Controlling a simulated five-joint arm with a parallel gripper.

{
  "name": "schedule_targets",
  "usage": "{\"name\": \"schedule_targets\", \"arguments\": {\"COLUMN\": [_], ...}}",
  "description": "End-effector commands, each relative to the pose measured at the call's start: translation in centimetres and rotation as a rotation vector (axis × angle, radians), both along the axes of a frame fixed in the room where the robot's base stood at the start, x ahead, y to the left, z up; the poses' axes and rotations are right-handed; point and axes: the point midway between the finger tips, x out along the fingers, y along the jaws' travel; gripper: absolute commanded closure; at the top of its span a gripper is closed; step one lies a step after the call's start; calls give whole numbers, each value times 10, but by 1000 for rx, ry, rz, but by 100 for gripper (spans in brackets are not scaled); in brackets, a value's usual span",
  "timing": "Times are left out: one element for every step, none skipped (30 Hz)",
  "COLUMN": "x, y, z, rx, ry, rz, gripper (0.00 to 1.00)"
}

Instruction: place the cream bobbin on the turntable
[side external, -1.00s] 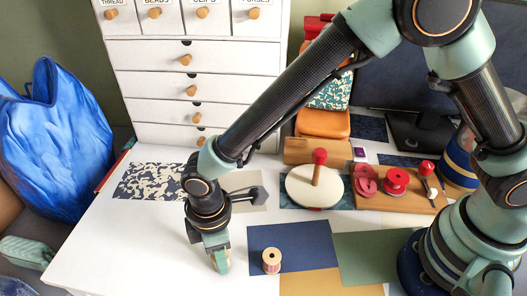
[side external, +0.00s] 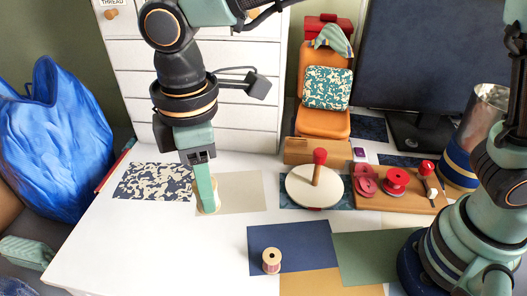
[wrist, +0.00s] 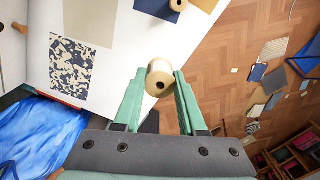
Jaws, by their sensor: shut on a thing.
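My gripper (wrist: 159,88) is shut on the cream bobbin (wrist: 159,78), which sits between its fingertips in the wrist view. In the side view my gripper (side external: 207,208) is raised, and the bobbin is mostly hidden behind the fingers, with a cream edge showing at the tips. The turntable (side external: 300,197) is a cream round disc with an upright wooden post topped by a red knob. It stands to the right of my gripper, apart from it.
Another bobbin (side external: 271,263) with pinkish thread stands on a dark blue sheet (side external: 312,236). Right of the turntable is a wooden board (side external: 405,203) with red parts. A white drawer cabinet (side external: 240,105) stands behind. A blue bag (side external: 55,140) is at the left.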

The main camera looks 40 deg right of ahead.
Motion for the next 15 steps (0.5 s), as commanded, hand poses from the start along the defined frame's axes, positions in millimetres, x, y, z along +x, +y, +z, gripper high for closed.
{"name": "schedule_targets", "arguments": {"x": [2, 4, 7, 9, 12, 16, 19, 22, 24, 26, 26, 26, 25, 24, 22], "y": [-5, -9, -17, -25, -34, -48, -60, -74, -92, -107, -121, -139, -152, -165, -180], "z": [5, 7, 9, 11, 14, 16, 18, 20, 22, 24, 26, 27, 28, 28, 29], "rx": [1, 2, 1, 2, 2, 3, 3, 3, 3, 4, 4, 4, 4, 4, 4], "ry": [-1, -2, 0, -2, -2, -2, -2, -2, -2, -2, -2, -2, -2, -2, -2], "rz": [-24, -49, -93, -137, -190, -272, -344, -420, -531, -617, -704, -816, -899, -979, -1081], "gripper": [100, 100, 100, 100, 100, 100, 100, 100, 100, 100, 100, 100, 100, 100, 100]}}
